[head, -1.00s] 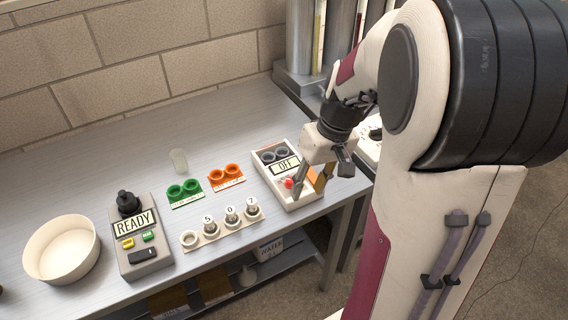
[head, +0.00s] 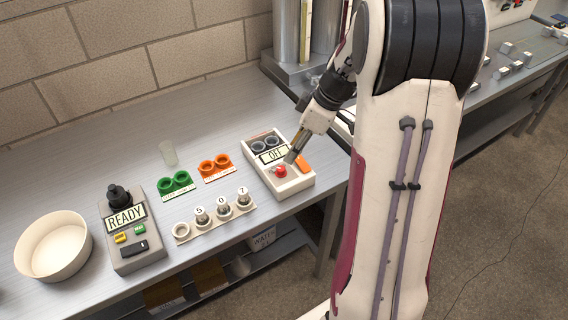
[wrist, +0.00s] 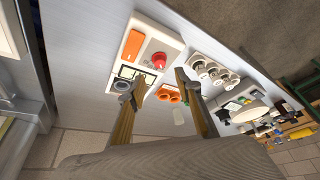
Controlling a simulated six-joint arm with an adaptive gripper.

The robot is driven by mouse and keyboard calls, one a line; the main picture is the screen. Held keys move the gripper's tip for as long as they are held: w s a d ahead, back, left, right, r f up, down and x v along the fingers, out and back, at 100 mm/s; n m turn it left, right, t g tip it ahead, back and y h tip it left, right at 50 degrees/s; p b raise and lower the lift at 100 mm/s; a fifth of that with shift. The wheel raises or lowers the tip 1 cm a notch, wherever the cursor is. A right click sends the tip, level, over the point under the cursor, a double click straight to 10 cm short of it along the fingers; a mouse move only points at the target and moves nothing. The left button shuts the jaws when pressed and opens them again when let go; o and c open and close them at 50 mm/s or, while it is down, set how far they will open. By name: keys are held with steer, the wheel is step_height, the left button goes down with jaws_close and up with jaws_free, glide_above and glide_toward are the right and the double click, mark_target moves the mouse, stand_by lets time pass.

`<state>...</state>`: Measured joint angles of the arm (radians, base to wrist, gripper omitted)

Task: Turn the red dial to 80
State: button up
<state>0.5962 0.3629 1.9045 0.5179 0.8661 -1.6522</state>
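The red dial (head: 280,171) is on the front part of a white box (head: 296,184) whose display (head: 273,155) reads OFF. It also shows as a round red knob in the wrist view (wrist: 159,60). My gripper (head: 291,158) is just above and beside the dial in the head view. In the wrist view my gripper (wrist: 155,84) is open, its two fingers spread, with the dial beyond the tips and between their lines. I see no contact. Any scale marks on the dial are too small to read.
The white box also carries an orange block (head: 303,164) and dark round cups (head: 265,144). Green cups (head: 175,182), orange cups (head: 214,166), a rack with numbered pegs (head: 216,219), a grey READY unit (head: 130,230) and a white bowl (head: 54,246) stand to the left.

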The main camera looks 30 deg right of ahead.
mark_target(281, 168)
steer(key=shift+n, duration=0.4)
steer(key=shift+f, duration=0.15)
steer(key=shift+x, duration=3.75)
jaws_close()
